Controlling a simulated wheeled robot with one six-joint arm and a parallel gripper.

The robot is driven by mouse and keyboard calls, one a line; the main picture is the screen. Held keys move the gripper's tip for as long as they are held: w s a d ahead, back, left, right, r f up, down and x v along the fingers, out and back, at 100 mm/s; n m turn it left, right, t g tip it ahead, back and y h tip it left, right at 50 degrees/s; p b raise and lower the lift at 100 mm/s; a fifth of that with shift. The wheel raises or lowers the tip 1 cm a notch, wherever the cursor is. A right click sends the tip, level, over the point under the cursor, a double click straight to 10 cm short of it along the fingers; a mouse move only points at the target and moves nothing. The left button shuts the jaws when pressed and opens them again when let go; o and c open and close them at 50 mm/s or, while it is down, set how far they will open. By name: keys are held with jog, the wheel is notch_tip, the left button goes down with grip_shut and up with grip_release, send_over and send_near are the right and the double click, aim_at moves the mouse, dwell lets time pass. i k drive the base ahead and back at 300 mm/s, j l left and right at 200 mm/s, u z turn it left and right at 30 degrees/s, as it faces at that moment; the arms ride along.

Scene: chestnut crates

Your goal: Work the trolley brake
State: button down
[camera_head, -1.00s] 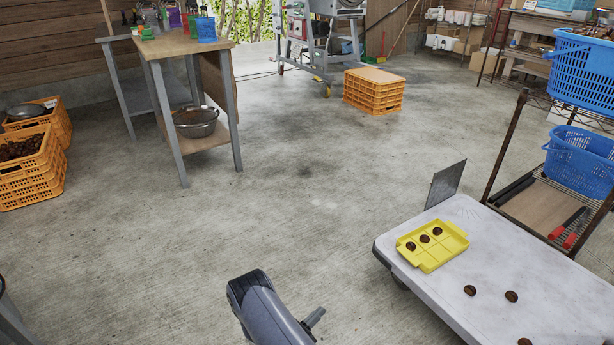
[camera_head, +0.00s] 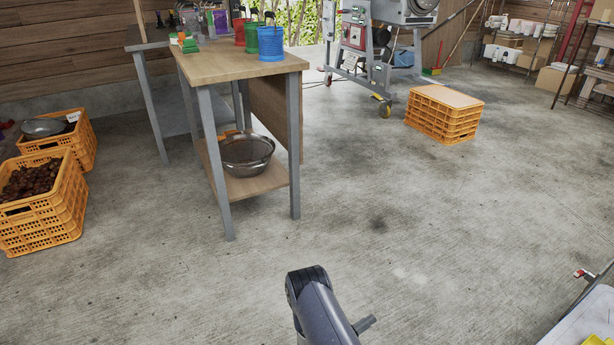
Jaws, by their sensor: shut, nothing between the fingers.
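The trolley shows only at the bottom right corner, as a piece of its pale deck (camera_head: 582,322). The corner of a yellow tray (camera_head: 596,340) shows on it, cut off by the frame. A small red and pale part (camera_head: 584,273) with a thin dark bar sits by the deck's far edge; I cannot tell whether it is the brake. The rest of the trolley is outside the view. A grey link of my arm rises at the bottom middle, well left of the trolley. My gripper is not in view.
A workbench (camera_head: 240,64) with pots on top and a metal bowl (camera_head: 246,153) on its lower shelf stands left of centre. Orange crates stand at the left (camera_head: 42,205) and at the back right (camera_head: 443,115). A machine on wheels (camera_head: 385,60) stands behind. The middle floor is clear.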

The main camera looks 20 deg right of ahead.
aim_at(582, 272)
jog(key=i+l+z, duration=0.15)
jog(key=i+z, duration=0.6)
jog(key=z, duration=0.15)
jog(key=i+z, duration=0.45)
jog(key=i+j+z, duration=0.2)
jog(key=z, duration=0.25)
jog(key=i+z, duration=0.35)
jog(key=i+j+z, duration=0.1)
jog(key=i+z, duration=0.25)
jog(key=i+j+z, duration=0.2)
jog(key=z, duration=0.15)
